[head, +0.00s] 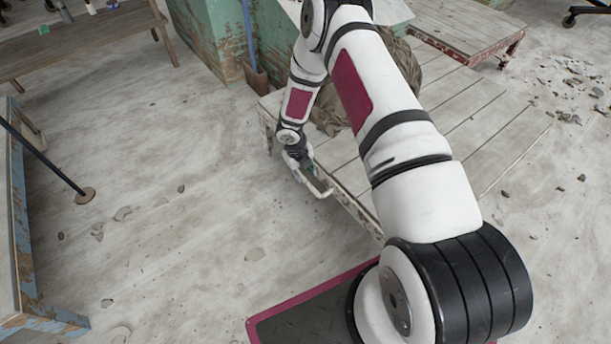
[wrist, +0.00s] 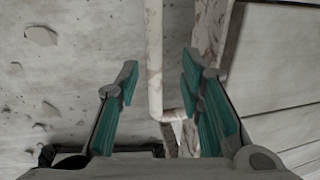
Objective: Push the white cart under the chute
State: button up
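The white cart (head: 505,120) has a low plank deck on a worn, rusty frame and stands right of centre, partly hidden by my arm. Its pale tube handle (head: 319,188) sticks out at the near left side. My gripper (head: 303,166) is at this handle, low beside the deck edge. In the wrist view, my gripper (wrist: 160,80) is open, with the handle bar (wrist: 154,45) between its teal-padded fingers and gaps on both sides. A pale sloping panel (head: 397,12) by the green machine may be the chute; my arm covers part of it.
A grey-brown heap (head: 408,62) sits on the cart. A second plank cart (head: 470,22) with a reddish frame stands behind. A wooden bench (head: 95,38) is at the upper left, and a blue-edged table (head: 20,240) is at the left. The floor between has scattered chips.

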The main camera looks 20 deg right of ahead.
notch_tip(320, 180, up, 9)
jog(key=a, duration=0.1)
jog(key=shift+s+a, duration=0.15)
jog(key=shift+a, duration=0.1)
dwell(0.3)
